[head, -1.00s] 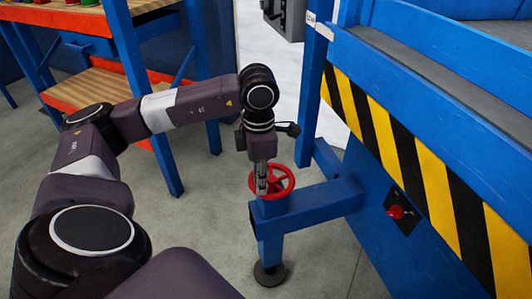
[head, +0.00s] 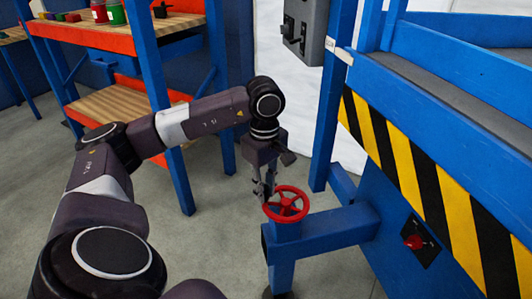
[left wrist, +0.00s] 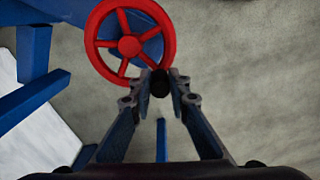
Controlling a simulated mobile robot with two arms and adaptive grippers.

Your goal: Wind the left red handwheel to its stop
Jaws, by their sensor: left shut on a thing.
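The red handwheel (head: 286,204) with its spokes sits on top of a blue post at the end of a blue beam. It also shows in the left wrist view (left wrist: 130,46). My left gripper (head: 268,190) points down at the far-left side of its rim. In the left wrist view its fingertips (left wrist: 161,76) are closed around a dark knob (left wrist: 160,86) at the rim, seemingly the wheel's handle. The knob is hidden in the head view. My right gripper is not in view.
The blue beam (head: 335,225) joins a large blue frame with a yellow-black striped panel (head: 415,170) at right. A red knob (head: 413,242) is on its side. A blue rack with wooden shelves (head: 130,95) stands behind my left arm. A grey box (head: 307,32) hangs at the back.

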